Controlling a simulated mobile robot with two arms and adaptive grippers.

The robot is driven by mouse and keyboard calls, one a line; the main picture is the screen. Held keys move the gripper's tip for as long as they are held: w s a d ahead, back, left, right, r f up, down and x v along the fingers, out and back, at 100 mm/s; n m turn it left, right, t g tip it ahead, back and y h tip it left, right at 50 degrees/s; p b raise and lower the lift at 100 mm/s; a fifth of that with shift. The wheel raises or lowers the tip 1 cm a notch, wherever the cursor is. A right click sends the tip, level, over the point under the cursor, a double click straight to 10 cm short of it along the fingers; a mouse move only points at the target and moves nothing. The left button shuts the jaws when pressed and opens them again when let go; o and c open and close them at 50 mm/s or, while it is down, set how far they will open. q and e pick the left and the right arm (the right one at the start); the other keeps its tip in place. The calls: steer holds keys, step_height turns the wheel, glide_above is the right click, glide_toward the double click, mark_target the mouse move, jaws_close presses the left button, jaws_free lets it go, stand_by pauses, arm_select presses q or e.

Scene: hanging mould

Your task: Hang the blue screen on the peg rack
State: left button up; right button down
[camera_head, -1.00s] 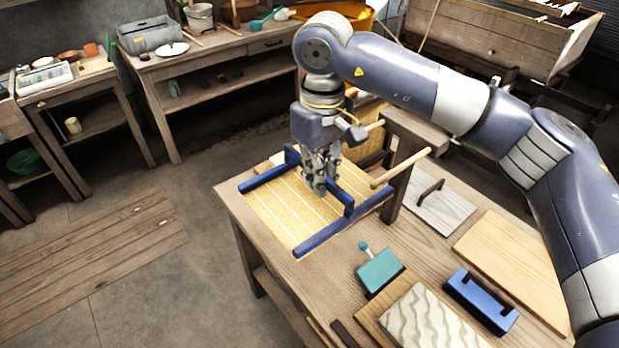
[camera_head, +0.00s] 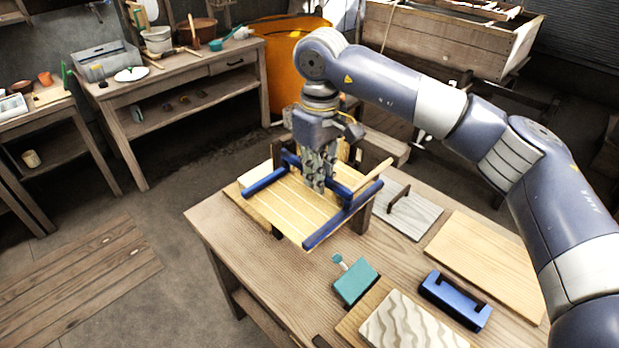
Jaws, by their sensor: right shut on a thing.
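The blue screen is a pale yellow slatted panel (camera_head: 290,207) with blue side rails (camera_head: 323,231) and a blue bar across its top. My right gripper (camera_head: 318,186) points down and is shut on that bar. The screen is held above the table, with bare wood and dark shapes showing below its near edge. The wooden peg rack (camera_head: 364,205) stands just right of the screen. One light peg (camera_head: 372,181) reaches toward the screen and overlaps its right rail in the picture; I cannot tell whether they touch. My left gripper is not in view.
The table's front-left area is clear.

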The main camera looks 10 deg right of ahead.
steer(key=shift+w+d, duration=0.55)
steer(key=shift+d, duration=0.25)
steer(key=shift+w+d, duration=0.5)
steer(key=shift+d, duration=0.25)
steer(key=shift+w+d, duration=0.55)
steer(key=shift+d, duration=0.25)
steer(key=shift+f+b, duration=0.45)
steer(key=shift+f, duration=0.2)
steer(key=c, duration=1.6)
jaws_free()
steer(key=shift+c, duration=0.2)
step_height(320, 180, up, 12)
